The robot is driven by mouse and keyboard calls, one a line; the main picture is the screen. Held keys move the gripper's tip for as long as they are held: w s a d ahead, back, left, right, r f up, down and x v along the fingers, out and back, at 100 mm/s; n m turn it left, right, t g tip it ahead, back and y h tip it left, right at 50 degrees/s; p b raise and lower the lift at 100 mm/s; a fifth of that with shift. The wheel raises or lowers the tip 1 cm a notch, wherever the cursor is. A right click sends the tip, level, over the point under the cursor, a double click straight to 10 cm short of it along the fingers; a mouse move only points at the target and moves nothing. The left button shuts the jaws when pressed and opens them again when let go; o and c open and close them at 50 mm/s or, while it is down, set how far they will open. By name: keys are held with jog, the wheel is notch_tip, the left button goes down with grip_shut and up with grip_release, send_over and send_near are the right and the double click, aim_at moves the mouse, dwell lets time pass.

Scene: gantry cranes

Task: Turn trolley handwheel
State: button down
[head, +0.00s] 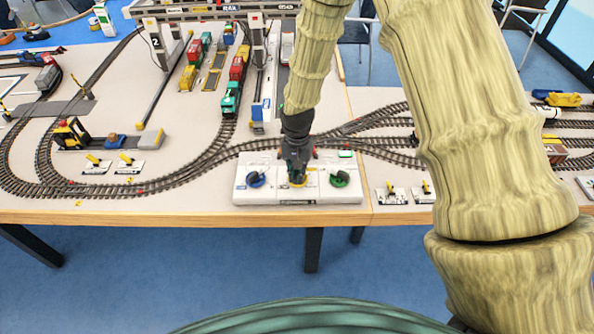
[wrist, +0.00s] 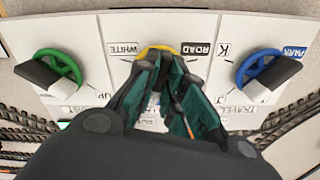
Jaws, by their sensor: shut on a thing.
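A white control panel (head: 314,196) stands at the table's front edge and carries three handwheels. The blue handwheel (head: 256,180) is on its left, the yellow handwheel (head: 298,184) in its middle and the green handwheel (head: 340,179) on its right. In the wrist view the order is reversed, with the green handwheel (wrist: 57,68) left and the blue handwheel (wrist: 268,72) right. My gripper (head: 296,172) points down over the yellow handwheel. In the wrist view my gripper (wrist: 166,62) is shut at this wheel, hiding its handle and most of its rim.
The gantry crane (head: 215,10) stands behind the panel, over colourful wagons. Tracks curve close behind the panel. A toy forklift (head: 73,135) is at the left. Small yellow switch levers (head: 126,160) sit near the front edge on both sides of the panel.

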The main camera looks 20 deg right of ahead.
jog(key=shift+n, duration=1.7)
jog(key=c, duration=1.5)
grip_release()
jog(key=shift+r, duration=0.1)
notch_tip(320, 180, up, 12)
jog(key=shift+f, duration=0.1)
jog(key=shift+d, duration=0.1)
